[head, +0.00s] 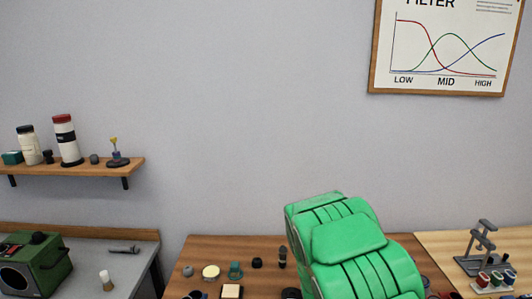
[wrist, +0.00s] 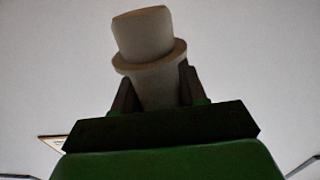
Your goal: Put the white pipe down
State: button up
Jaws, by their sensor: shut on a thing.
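The white pipe (wrist: 143,34), greyish in shadow with a wide collar around its middle, shows in the wrist view. My gripper (wrist: 156,80) is shut on it, one dark finger on each side just below the collar. The pipe points up in that picture and leans slightly left. Its lower end is hidden behind the gripper's body. Only plain pale background shows around it, with no surface touching it. In the head view my green arm hides part of the table, and neither gripper nor pipe can be made out.
A wooden table (head: 206,248) holds several small parts, including a cream disc (head: 211,272) and a green piece (head: 235,270). A grey bench (head: 95,258) with a green box (head: 36,262) stands left. A shelf (head: 80,168) hangs above it. A metal stand (head: 480,243) is at right.

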dwell(0.5)
notch_tip(320, 180, up, 8)
jog(key=s+a+r+h, duration=0.1)
jog(key=s+a, duration=0.2)
jog(key=a, duration=0.4)
jog(key=s+a+r+m, duration=0.1)
jog(key=s+a, duration=0.2)
jog(key=a, duration=0.3)
jog(key=s+a+r+h, duration=0.1)
jog(key=s+a, duration=0.2)
jog(key=a, duration=0.4)
jog(key=s+a+f+m+h, duration=0.2)
jog(key=s+a, duration=0.6)
jog(key=s, duration=0.5)
jog(key=s+f, duration=0.3)
jog(key=s, duration=0.5)
jog(key=s+a+f+h, duration=0.1)
jog(key=s+f, duration=0.2)
jog(key=s, duration=0.5)
jog(key=shift+a+f+m+g+h, duration=0.3)
jog(key=shift+g, duration=0.1)
jog(key=shift+s, duration=0.1)
